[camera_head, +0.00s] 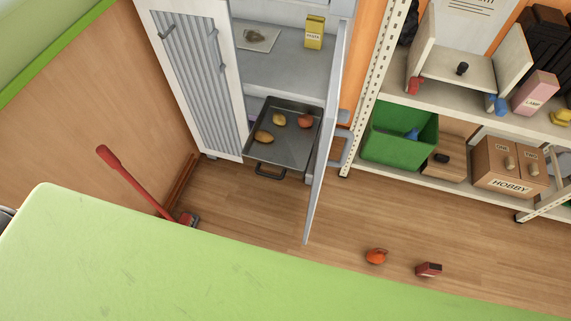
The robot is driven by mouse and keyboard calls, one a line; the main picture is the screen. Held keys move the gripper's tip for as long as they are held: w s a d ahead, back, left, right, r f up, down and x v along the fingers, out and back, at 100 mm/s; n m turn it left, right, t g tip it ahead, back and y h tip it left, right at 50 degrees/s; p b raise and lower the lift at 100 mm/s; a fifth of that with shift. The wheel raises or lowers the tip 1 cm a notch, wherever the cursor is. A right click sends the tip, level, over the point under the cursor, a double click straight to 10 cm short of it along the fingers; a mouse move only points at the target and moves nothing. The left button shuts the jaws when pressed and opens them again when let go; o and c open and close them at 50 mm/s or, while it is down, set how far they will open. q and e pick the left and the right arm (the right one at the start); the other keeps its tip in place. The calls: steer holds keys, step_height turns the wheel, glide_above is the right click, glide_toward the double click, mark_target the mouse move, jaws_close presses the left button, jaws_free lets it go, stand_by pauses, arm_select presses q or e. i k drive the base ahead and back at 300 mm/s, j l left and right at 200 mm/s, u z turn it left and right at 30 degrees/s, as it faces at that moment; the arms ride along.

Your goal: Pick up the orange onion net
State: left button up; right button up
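A small orange rounded thing (376,256), which looks like the orange onion net, lies on the wooden floor right of the open cabinet door. It is small in the picture, so its mesh is hard to make out. Neither of my grippers shows in the head view.
A dark red box (429,270) lies right of the net. A light green surface (150,270) fills the foreground. A cabinet with an open door (326,150) holds a pulled-out dark tray (270,158) with several vegetables. Shelving with a green crate (385,148) stands right. A red-handled tool (135,175) leans left.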

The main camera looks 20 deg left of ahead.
mark_target(377, 256)
steer(key=z, duration=0.65)
steer(key=k+j+z, duration=0.25)
steer(key=j+z, duration=0.2)
steer(key=k+j+z, duration=0.45)
steer(key=i+l, duration=0.3)
steer(key=i+l+u, duration=0.2)
steer(key=l+u, duration=0.15)
steer(key=l, duration=0.3)
steer(key=i+l+u, duration=0.2)
steer(key=l, duration=0.15)
steer(key=l+u, duration=0.2)
steer(key=l, duration=0.15)
